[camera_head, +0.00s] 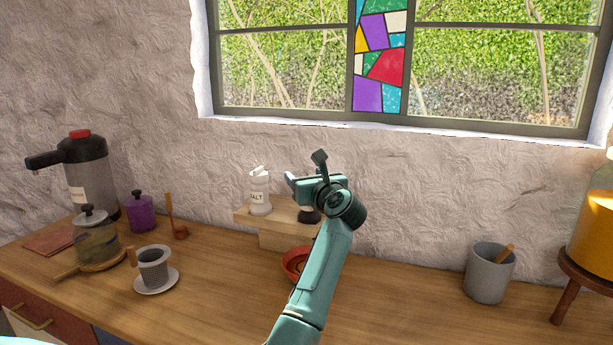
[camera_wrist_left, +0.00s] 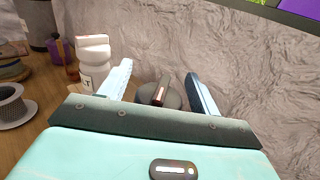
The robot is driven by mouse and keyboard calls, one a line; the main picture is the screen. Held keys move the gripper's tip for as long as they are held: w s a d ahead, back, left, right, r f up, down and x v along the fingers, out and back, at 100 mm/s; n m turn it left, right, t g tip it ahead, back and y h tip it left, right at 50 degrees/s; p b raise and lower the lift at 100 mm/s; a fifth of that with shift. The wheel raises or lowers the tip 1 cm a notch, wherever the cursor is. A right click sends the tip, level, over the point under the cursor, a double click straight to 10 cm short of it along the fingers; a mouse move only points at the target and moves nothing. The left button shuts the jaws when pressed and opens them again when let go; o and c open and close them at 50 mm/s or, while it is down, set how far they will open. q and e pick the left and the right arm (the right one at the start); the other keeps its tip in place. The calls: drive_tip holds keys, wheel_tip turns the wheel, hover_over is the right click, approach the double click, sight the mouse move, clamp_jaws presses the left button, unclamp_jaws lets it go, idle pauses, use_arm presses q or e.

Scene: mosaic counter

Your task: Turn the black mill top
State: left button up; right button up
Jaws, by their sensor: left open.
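The black mill top (camera_wrist_left: 147,95) shows in the left wrist view as a dark round cap with an upright grip that has a brownish front edge. My left gripper (camera_wrist_left: 158,82) is open, one finger on each side of the cap, with visible gaps. In the head view, my left gripper (camera_head: 292,181) is over the wooden step by the wall, and the teal wrist hides most of the mill. Only a dark part of the mill (camera_head: 309,216) shows below it. Whether a finger touches it cannot be told. My right gripper is not in view.
A white salt shaker (camera_head: 259,194) stands just left on the wooden step (camera_head: 285,241). A red bowl (camera_head: 295,263) sits partly behind my forearm. Jars, a cup on a saucer (camera_head: 157,286) and a dispenser stand left. A grey pot (camera_head: 489,274) stands right. Counter between bowl and pot is clear.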

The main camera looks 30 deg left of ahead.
use_arm(q)
drive_tip(key=shift+c, duration=0.4)
